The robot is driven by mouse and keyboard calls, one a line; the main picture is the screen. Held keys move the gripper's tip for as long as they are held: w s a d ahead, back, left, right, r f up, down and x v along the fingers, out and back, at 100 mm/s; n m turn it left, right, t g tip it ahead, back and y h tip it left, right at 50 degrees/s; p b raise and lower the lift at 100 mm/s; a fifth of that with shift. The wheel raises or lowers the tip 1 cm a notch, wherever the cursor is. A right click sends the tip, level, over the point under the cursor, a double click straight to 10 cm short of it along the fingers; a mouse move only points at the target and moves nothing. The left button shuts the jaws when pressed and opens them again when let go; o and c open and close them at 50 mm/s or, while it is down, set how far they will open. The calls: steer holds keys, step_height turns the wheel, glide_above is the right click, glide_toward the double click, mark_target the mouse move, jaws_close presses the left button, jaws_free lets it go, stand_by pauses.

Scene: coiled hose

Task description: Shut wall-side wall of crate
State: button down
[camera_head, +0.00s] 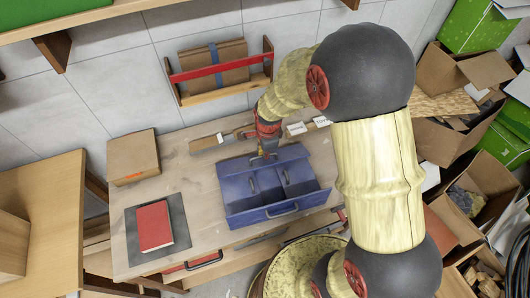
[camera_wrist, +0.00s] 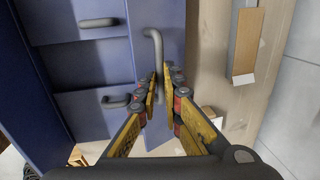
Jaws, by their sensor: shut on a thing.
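The blue crate (camera_head: 262,214) stands on the worktable, with handles on its walls and dividers inside. Its wall-side wall (camera_head: 236,166) is at the far edge, towards the tiled wall; its exact tilt is hard to tell. In the wrist view this wall (camera_wrist: 172,22) is a blue panel with a grey bent handle (camera_wrist: 152,42). My gripper (camera_head: 268,153) is at this wall from above. In the wrist view my gripper (camera_wrist: 160,88) has its fingers closed on the lower end of the handle. The fingers hide part of the handle.
A cardboard box (camera_head: 133,157) and a red book (camera_head: 155,226) on a dark mat lie left of the crate. Small labelled boxes (camera_head: 297,128) stand behind it, close to the wall. A red-railed rack (camera_head: 220,70) hangs above. Cartons (camera_head: 470,185) crowd the right.

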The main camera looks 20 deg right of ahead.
mark_target(266, 163)
steer(key=s+f+t+b, duration=0.1)
steer(key=f+t+b, duration=0.1)
steer(key=b, duration=0.4)
steer(key=shift+s+a+t, duration=0.1)
steer(key=shift+s+t, duration=0.2)
steer(key=shift+s, duration=0.1)
steer(key=shift+s+f+b, duration=0.35)
steer(key=shift+f+b, duration=0.05)
steer(key=shift+b, duration=0.55)
steer(key=shift+r+p, duration=0.25)
steer(key=shift+p, duration=0.05)
steer(key=c, duration=1.9)
jaws_free()
steer(key=v, duration=1.2)
steer(key=shift+a, duration=0.1)
